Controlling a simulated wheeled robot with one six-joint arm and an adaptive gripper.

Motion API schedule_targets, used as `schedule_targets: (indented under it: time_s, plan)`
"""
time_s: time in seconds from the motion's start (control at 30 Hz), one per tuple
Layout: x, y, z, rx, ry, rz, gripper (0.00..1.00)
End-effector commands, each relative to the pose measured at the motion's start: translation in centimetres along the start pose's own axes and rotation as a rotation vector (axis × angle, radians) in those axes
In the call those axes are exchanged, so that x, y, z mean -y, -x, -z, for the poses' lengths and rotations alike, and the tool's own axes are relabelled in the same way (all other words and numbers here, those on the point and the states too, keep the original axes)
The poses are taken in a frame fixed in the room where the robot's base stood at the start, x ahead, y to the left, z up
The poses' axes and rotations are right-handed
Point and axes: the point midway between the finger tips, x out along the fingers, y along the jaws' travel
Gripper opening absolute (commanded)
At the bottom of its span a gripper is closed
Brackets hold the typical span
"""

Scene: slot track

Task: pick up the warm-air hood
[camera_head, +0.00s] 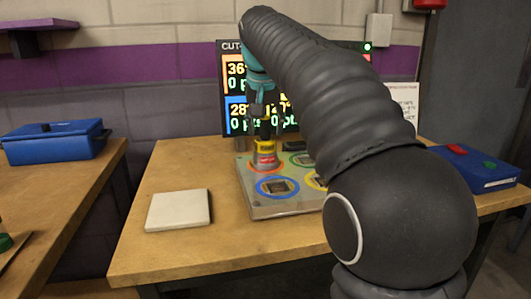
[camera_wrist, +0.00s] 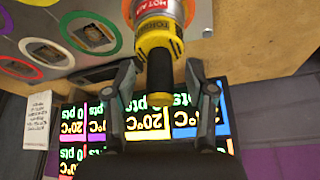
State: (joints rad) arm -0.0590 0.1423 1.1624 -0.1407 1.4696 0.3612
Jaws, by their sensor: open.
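The warm-air hood (camera_head: 265,154) is yellow with a red label and stands on the orange-ringed spot of the grey board (camera_head: 250,205). In the wrist view the hood (camera_wrist: 160,38) is at the top centre, with its black handle (camera_wrist: 159,78) pointing toward me. My gripper (camera_wrist: 162,80) is open, with one finger on each side of the handle. Gaps show between the fingers and the handle. In the head view my gripper (camera_head: 264,122) is right above the hood, and my arm hides part of the board's right side.
A white square pad (camera_head: 178,210) lies on the table left of the board. A screen (camera_head: 232,75) stands behind the board. A blue box (camera_head: 55,142) sits on the left table, and a blue case (camera_head: 470,170) is at the right. The table front is clear.

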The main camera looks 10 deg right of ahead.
Motion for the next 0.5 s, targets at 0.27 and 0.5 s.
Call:
schedule_targets:
  time_s: [0.27,0.5]
  plan:
    - [0.01,-0.22,0.00,0.000,0.000,0.000,0.53]
    - [0.01,-0.22,0.00,0.000,0.000,0.000,0.00]
